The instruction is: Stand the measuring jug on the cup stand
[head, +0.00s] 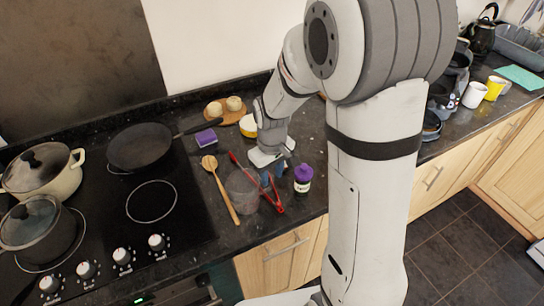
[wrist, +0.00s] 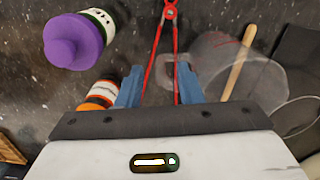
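The measuring jug (head: 241,192) is clear and see-through and stands on the dark granite counter, right of the wooden spoon. In the wrist view the jug (wrist: 232,72) is right of the fingers, its handle reaching toward the gap between them. My gripper (head: 271,180) is low over the counter beside the jug. In the wrist view its blue fingers (wrist: 158,74) are apart, with red tongs (wrist: 164,45) showing between and beyond them. I cannot tell whether a finger touches the handle. I cannot make out the cup stand in either view.
A purple-capped jar (head: 303,178) stands close right of the gripper; an orange-labelled jar (wrist: 100,95) is near the left finger. A wooden spoon (head: 221,190) lies left of the jug. The hob with pan (head: 140,147) is further left. Cups (head: 475,95) and a teal mat (head: 520,78) are far right.

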